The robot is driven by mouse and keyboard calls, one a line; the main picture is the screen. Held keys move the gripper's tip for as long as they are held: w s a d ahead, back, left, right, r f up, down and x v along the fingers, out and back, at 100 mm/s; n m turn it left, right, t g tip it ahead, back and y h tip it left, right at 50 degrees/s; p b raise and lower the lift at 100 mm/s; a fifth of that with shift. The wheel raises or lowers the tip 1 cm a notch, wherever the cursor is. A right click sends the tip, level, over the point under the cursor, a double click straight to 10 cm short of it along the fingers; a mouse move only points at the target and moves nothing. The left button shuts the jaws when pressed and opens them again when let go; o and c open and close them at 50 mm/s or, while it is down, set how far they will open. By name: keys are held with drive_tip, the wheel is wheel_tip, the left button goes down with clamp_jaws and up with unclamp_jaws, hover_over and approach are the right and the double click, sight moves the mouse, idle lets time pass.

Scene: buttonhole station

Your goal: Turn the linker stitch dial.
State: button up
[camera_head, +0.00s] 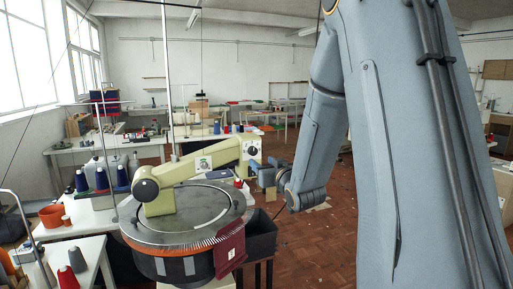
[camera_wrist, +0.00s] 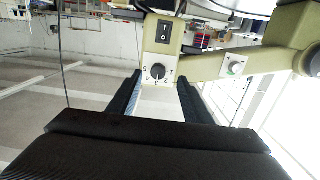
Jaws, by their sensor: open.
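The cream linker machine (camera_head: 205,158) has a black round dial (camera_head: 252,150) on the end face of its arm. In the wrist view this dial (camera_wrist: 157,72) has a pale pointer line and small marks around it. My gripper (camera_head: 264,176) is close to that end face, a little below the dial in the head view. In the wrist view my gripper (camera_wrist: 160,86) is open, with one dark finger on each side of the dial's line of sight. Nothing is between the fingers, and I cannot tell how far the dial is from the tips.
A black rocker switch (camera_wrist: 165,31) sits beside the dial. A smaller knob (camera_wrist: 235,67) is on the machine's side. The round needle plate (camera_head: 190,216) carries maroon fabric (camera_head: 229,250). A dark bin (camera_head: 261,236) stands below my gripper. Thread cones (camera_head: 101,179) stand at left.

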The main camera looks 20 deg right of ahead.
sight(254, 151)
drive_tip(key=shift+t, duration=0.3)
drive_tip(key=w+p, duration=0.1)
drive_tip(key=w, duration=0.1)
drive_tip(key=w+r+p, duration=0.1)
drive_tip(key=w, duration=0.2)
drive_tip(key=w+p, duration=0.1)
drive_tip(key=w, duration=0.2)
drive_tip(key=shift+d+r, duration=0.15)
drive_tip(key=shift+r, duration=0.05)
drive_tip(key=c, duration=1)
